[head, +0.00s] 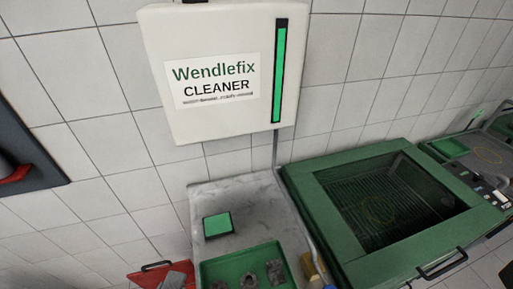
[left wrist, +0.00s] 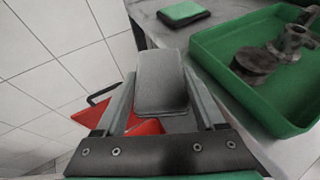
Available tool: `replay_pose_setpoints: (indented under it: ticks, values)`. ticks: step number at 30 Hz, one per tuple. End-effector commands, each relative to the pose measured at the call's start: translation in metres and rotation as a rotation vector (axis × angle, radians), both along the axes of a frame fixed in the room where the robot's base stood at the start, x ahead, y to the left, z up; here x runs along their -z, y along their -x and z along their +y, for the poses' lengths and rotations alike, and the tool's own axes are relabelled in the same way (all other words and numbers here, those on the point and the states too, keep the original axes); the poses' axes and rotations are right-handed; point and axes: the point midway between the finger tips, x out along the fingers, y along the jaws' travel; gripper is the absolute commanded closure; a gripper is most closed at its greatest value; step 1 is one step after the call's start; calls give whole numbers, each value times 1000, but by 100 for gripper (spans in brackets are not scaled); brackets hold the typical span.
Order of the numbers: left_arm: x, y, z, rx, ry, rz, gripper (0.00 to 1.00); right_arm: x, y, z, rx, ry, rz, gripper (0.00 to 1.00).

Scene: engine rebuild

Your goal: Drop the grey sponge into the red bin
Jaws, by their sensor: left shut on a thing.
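The grey sponge (left wrist: 161,84) is a flat rounded block, clamped between the two fingers of my left gripper (left wrist: 160,70) in the left wrist view. The red bin (left wrist: 90,112) lies below and behind the fingers, with a black handle at its left; the sponge and gripper hide part of it. In the head view the red bin (head: 146,279) is at the bottom edge and partly cut off. A grey shape shows over it there, too small to tell clearly. My right gripper is in neither view.
A green tray (left wrist: 215,85) with metal parts sits on the grey bench right of the bin. A green-topped black pad (head: 218,225) lies behind it. A green washer tank (head: 330,205) stands further right. A white cleaner dispenser (head: 220,125) hangs on the tiled wall.

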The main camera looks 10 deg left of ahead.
Motion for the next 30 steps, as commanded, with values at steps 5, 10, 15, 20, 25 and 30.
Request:
replay_pose_setpoints:
  ticks: [5,10,15,20,25,30]
  values:
    - [135,9,33,-134,2,4,82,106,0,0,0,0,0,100]
    - [232,24,62,-262,2,4,82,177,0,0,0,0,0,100]
    - [292,38,81,-354,2,2,82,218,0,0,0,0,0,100]
    - [308,44,88,-388,2,0,82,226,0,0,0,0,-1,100]
    - [308,45,89,-391,0,0,82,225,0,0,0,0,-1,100]
    - [322,44,88,-388,0,0,82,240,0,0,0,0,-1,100]
